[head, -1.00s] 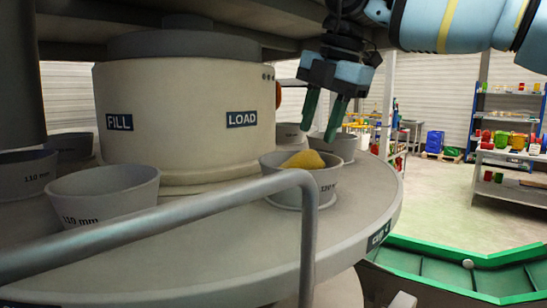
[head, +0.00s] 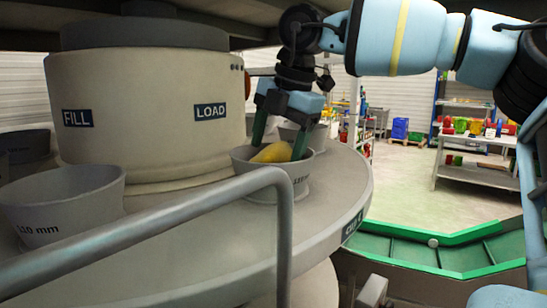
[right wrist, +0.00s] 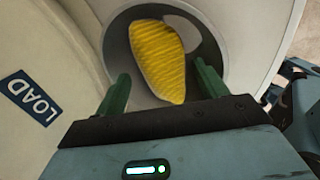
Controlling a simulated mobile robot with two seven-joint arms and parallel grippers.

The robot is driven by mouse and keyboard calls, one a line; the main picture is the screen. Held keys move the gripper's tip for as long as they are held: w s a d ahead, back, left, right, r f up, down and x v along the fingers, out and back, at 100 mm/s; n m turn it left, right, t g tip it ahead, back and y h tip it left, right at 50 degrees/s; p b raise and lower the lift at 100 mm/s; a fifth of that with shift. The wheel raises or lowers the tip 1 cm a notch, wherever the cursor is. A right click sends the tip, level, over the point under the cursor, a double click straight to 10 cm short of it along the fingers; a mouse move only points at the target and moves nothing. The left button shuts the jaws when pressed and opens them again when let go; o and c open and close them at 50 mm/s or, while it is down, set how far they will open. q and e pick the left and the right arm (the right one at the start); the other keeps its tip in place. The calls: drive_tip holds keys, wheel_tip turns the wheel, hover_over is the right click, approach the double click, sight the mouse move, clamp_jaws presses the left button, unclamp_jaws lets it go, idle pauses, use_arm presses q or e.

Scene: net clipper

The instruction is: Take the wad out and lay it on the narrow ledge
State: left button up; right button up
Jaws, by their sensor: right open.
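The wad (head: 271,153) is a yellow ribbed lump lying in a grey tapered cup (head: 297,173) on the round turntable under the LOAD label. My right gripper (head: 279,148) points down at this cup, its green fingers apart on either side of the wad, tips at or just inside the rim. In the right wrist view the wad (right wrist: 158,60) lies tilted in the cup (right wrist: 213,62), ahead of and between the open fingers (right wrist: 162,72); I see no clear contact. I cannot pick out the narrow ledge for certain. My left gripper is out of view.
A grey bent rail (head: 190,213) crosses in front of the turntable (head: 330,190). Other cups (head: 62,205) stand around the central drum (head: 150,110). A green-edged trough (head: 450,250) lies at lower right. The overhead structure is close above the arm.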

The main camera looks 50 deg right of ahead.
drive_tip(key=shift+w+f, duration=0.25)
drive_tip(key=shift+f, duration=0.4)
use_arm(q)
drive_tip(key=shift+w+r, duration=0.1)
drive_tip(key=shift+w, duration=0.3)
use_arm(e)
drive_tip(key=shift+c, duration=0.4)
drive_tip(key=c, duration=0.7)
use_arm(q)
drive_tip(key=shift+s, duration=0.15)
use_arm(e)
drive_tip(key=shift+o, duration=0.2)
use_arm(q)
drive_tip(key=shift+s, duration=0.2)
use_arm(e)
drive_tip(key=shift+r, duration=0.1)
